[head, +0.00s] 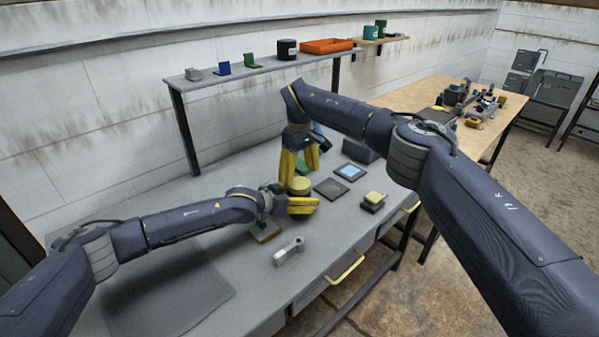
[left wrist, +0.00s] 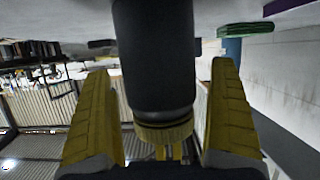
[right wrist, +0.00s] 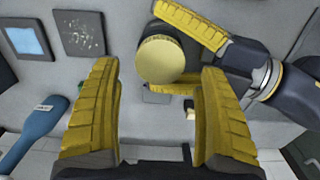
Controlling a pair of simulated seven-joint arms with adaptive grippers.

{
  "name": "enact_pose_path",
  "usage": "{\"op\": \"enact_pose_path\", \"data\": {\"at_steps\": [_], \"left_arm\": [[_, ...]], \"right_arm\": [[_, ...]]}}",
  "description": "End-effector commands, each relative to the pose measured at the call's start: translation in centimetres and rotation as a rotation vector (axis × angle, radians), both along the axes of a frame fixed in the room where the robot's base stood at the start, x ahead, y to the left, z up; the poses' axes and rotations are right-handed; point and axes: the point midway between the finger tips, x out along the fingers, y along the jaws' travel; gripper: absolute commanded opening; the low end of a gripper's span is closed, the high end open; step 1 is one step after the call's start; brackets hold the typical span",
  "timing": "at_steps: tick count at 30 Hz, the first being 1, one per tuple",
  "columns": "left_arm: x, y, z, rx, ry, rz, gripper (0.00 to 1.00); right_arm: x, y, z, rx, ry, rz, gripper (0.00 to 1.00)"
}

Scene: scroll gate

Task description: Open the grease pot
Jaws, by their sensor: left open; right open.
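The grease pot is a dark cylinder (left wrist: 155,60) with a ribbed yellow lid (right wrist: 160,60). It stands on the grey bench, and its lid also shows in the head view (head: 300,186). My left gripper (head: 306,203) is open, with its fingers on either side of the pot body; narrow gaps show in the left wrist view. My right gripper (head: 300,168) is open and points down above the lid. In the right wrist view the lid lies beyond and between its fingertips, apart from them. The pot body is mostly hidden in the head view.
Right of the pot lie a dark square plate (head: 330,188), a blue-screened panel (head: 350,172) and a yellow-topped block (head: 373,200). A grey part (head: 288,252) lies near the front. A wall shelf (head: 260,69) holds several items.

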Motion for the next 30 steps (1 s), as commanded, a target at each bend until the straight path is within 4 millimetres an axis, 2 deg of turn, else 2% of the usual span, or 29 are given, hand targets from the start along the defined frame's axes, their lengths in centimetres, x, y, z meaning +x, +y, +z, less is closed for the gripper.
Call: {"op": "enact_pose_path", "data": {"at_steps": [5, 21, 30], "left_arm": [[-0.6, 0.9, 0.4, 0.000, 0.000, 0.002, 0.92], [-6.0, 6.7, 3.7, 0.000, 0.000, 0.001, 0.92], [-7.4, 8.0, 4.5, 0.000, 0.000, 0.000, 0.93]], "right_arm": [[0.0, 0.0, 0.0, 0.000, 0.000, 0.000, 0.76], [0.0, 0.0, 0.0, 0.000, 0.000, 0.000, 0.76], [0.0, 0.0, 0.0, 0.000, 0.000, 0.000, 0.76]]}}
